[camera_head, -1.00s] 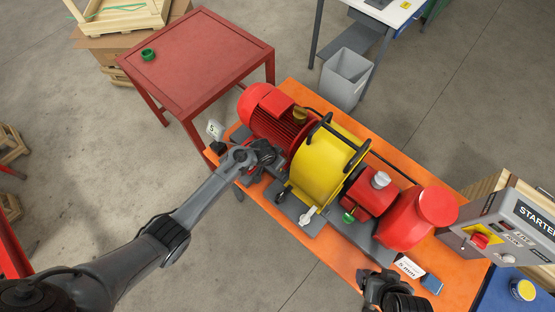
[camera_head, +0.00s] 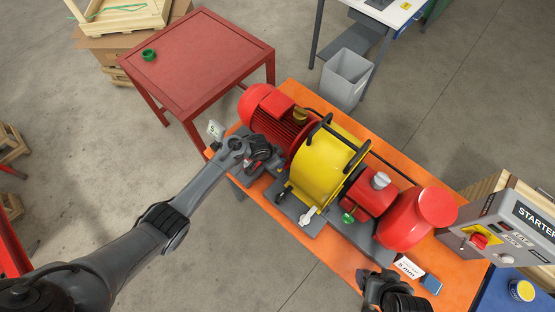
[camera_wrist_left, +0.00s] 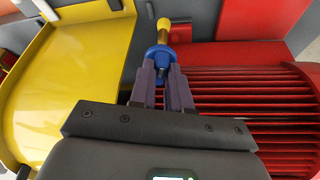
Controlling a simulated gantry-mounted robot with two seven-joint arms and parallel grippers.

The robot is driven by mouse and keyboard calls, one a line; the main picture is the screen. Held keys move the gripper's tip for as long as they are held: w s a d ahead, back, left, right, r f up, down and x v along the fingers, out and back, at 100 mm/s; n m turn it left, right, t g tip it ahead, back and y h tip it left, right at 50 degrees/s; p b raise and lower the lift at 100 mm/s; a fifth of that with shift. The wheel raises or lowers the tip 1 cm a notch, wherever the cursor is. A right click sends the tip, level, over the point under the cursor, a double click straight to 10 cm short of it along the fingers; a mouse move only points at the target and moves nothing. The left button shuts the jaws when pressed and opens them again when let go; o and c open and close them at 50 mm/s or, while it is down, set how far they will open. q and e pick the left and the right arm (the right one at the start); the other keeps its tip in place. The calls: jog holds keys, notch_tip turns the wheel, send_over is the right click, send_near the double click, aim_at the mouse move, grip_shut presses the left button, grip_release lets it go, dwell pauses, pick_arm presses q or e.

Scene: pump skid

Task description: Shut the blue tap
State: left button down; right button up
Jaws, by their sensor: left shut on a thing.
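The blue tap (camera_wrist_left: 160,54) shows in the left wrist view as a blue round part with a brass-yellow cylinder beyond it, between the yellow guard (camera_wrist_left: 70,90) and the red finned motor (camera_wrist_left: 245,90). My left gripper (camera_wrist_left: 163,80) is shut on the blue tap, its two fingers close together at the blue part. In the head view my left gripper (camera_head: 266,158) is at the near side of the motor (camera_head: 275,120), and the tap is hidden there. My right gripper (camera_head: 382,284) is at the bottom edge; its fingers are unclear.
The pump skid stands on an orange table (camera_head: 300,97). A white lever (camera_head: 308,216) and a green tap (camera_head: 348,218) sit farther right on the skid. A starter box (camera_head: 510,225) stands at the right. A red table (camera_head: 210,55) is behind, left.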

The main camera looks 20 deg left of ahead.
pick_arm(q)
jog(key=shift+w+a+m+g, duration=0.15)
jog(key=shift+m+g, duration=0.15)
jog(key=shift+m, duration=0.7)
jog(key=m+b, duration=0.1)
jog(key=m+h+b, duration=0.1)
jog(key=shift+w+f+m+g, duration=0.15)
jog(key=shift+m+g, duration=0.15)
jog(key=shift+g, duration=0.1)
jog(key=m+b, duration=0.2)
jog(key=m+g+b, duration=0.1)
jog(key=m+b, duration=0.1)
jog(key=b, duration=0.1)
jog(key=m+g+b, duration=0.1)
jog(key=m+b, duration=0.1)
jog(key=shift+w+a+f+h+b, duration=0.1)
jog(key=shift+w+h+b, duration=0.2)
jog(key=shift+b, duration=0.05)
jog(key=shift+r+m+g+b, duration=0.2)
jog(key=shift+m+g+b, duration=0.4)
jog(key=shift+m+b, duration=0.7)
jog(key=c, duration=1.1)
grip_release()
